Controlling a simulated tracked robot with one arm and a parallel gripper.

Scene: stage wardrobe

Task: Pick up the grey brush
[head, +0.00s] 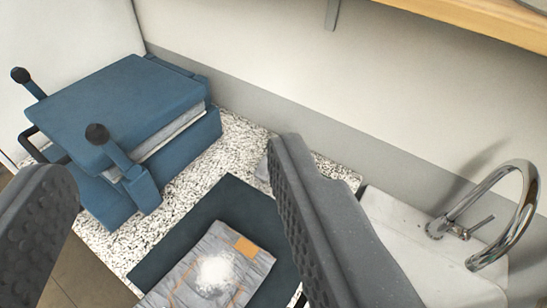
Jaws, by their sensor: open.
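My gripper (168,170) is open, with one dark grey studded finger at the lower left and the other right of centre. Nothing is between the fingers at their own depth. I cannot make out a grey brush for certain. A small grey patch (263,168) shows on the speckled counter just left of the right finger's tip, mostly hidden by that finger; I cannot tell what it is.
A blue press (120,100) with black-knobbed levers stands at the left on the speckled counter (185,190). A dark mat (245,200) bears a folded grey garment (195,265) with white powder on it. A white sink (400,225) with a chrome tap (525,190) is at the right. A wooden shelf (470,25) overhangs above.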

